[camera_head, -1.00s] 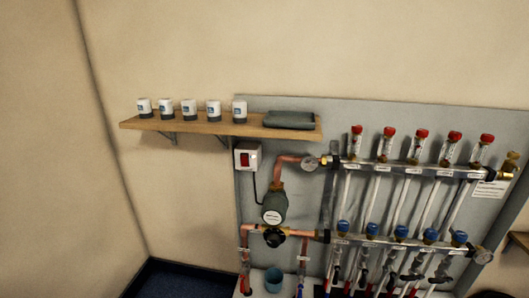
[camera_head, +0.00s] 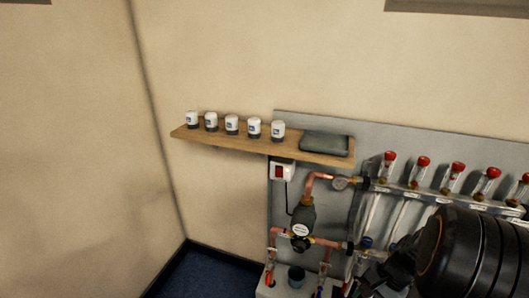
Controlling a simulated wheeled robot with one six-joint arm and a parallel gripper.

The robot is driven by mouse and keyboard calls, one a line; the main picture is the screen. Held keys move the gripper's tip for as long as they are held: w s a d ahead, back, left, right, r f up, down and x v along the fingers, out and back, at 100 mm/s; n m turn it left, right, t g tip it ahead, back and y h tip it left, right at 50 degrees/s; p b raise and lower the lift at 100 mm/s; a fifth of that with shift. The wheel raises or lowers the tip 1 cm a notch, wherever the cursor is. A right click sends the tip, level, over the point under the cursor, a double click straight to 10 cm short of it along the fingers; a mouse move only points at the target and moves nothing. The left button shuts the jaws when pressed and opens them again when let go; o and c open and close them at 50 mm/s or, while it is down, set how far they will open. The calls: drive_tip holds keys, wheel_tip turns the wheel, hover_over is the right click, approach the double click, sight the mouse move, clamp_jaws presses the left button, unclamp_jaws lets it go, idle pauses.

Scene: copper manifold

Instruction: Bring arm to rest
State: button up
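My arm shows as a large black ribbed cylinder at the lower right of the head view, in front of the manifold (camera_head: 447,195). Dark parts near its left end, around the lower pipes, may belong to my gripper, but its fingertips cannot be made out. Whether it is open or shut, or holds anything, does not show. The arm hides most of the manifold's lower bar and its right-hand part.
A wooden shelf (camera_head: 232,143) on the wall carries several white-and-dark cups (camera_head: 232,125) and a folded dark cloth (camera_head: 324,143).

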drive_tip(key=a+r+n+t+h+p, duration=0.2)
drive_tip(key=a+r+n+p, duration=0.3)
drive_tip(key=r, duration=0.7)
drive_tip(key=w+a+r+n+t+h+p, duration=0.1)
drive_tip(key=a+r+n+p, duration=0.3)
drive_tip(key=r, duration=0.9)
drive_tip(key=a+n+t+h, duration=0.1)
drive_tip(key=a+n, duration=0.1)
drive_tip(key=a, duration=0.2)
drive_tip(key=shift+w+r+n+h+p, duration=0.3)
drive_tip(key=shift+h+p, duration=0.1)
